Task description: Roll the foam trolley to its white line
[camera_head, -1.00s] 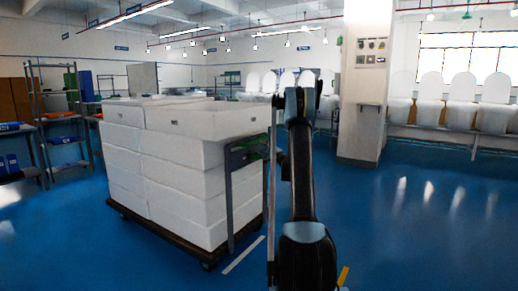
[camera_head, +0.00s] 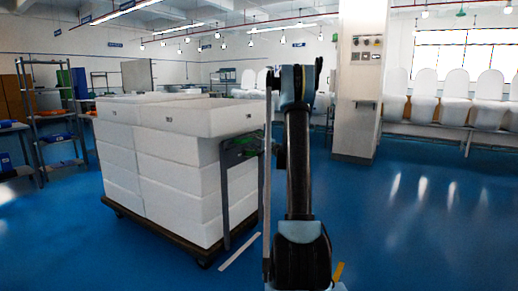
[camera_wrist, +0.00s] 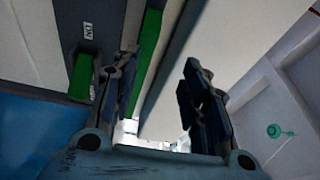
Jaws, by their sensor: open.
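The foam trolley (camera_head: 160,232) is a dark flat cart stacked with white foam boxes (camera_head: 178,160), left of my arm in the head view. Its grey upright handle frame (camera_head: 226,205) with green parts (camera_head: 240,153) is at the right end. A white line (camera_head: 240,252) lies on the floor just right of the trolley's near right corner. My gripper (camera_wrist: 162,85) is open in the wrist view. A green strip (camera_wrist: 147,55) and a grey bar show beyond and between its fingers. I cannot tell whether they touch. In the head view my arm hides most of the gripper.
Shelving (camera_head: 50,115) stands at the left. The blue floor (camera_head: 430,230) at the right is clear. A yellow mark (camera_head: 338,271) is beside my arm.

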